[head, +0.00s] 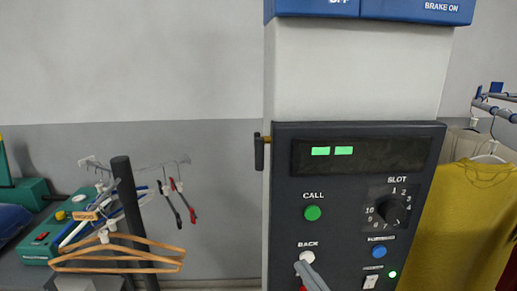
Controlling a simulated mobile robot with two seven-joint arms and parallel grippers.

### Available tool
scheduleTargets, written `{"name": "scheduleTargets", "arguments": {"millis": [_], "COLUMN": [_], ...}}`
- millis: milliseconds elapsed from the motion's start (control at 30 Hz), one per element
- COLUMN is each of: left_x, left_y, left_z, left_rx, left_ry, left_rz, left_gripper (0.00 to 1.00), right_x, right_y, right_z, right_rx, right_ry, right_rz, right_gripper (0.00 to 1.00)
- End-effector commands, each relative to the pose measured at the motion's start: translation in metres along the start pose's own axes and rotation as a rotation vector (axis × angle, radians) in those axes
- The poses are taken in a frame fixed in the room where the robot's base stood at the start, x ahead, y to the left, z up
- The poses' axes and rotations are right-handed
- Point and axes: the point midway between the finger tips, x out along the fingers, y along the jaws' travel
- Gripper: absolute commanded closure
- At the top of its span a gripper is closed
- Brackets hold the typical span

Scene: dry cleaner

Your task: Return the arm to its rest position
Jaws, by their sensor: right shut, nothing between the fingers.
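My right gripper (307,274) comes up from the bottom edge, in front of the lower left of a dark control panel (344,211). It is shut and empty, with its tips just below the white BACK button (307,257). I cannot tell whether the tips touch the panel. A red part of the panel below is partly hidden by the gripper. My left gripper is not in view.
The panel has a green CALL button (312,213), a SLOT dial (392,210) and a blue button (379,252). A dark post (133,212) and wooden hangers (118,259) stand left. A yellow garment (459,226) hangs right. Blue boxes overhang above.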

Motion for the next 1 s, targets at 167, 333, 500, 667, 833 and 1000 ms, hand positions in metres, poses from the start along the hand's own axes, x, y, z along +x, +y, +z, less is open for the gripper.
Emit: {"name": "scheduleTargets", "arguments": {"millis": [167, 333, 500, 667, 833, 1000], "left_x": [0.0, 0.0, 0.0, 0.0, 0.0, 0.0], "left_y": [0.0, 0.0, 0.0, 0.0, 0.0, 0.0], "left_z": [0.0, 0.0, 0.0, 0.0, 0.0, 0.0], "left_rx": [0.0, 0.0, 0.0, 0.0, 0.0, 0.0], "left_ry": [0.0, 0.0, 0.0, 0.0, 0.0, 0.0], "left_rz": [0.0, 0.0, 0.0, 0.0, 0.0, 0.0], "left_gripper": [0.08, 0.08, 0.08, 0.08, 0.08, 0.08], "right_x": [-0.017, -0.048, -0.093, -0.144, -0.192, -0.232], "right_y": [-0.008, -0.012, -0.016, -0.021, -0.028, -0.036], "right_z": [0.04, 0.073, 0.099, 0.114, 0.118, 0.116], "right_rx": [0.0, 0.002, 0.013, 0.033, 0.061, 0.093], "right_ry": [-0.26, -0.516, -0.778, -1.018, -1.218, -1.377], "right_rz": [0.066, 0.127, 0.186, 0.236, 0.274, 0.302], "right_gripper": [1.0, 1.0, 1.0, 1.0, 1.0, 1.0]}}
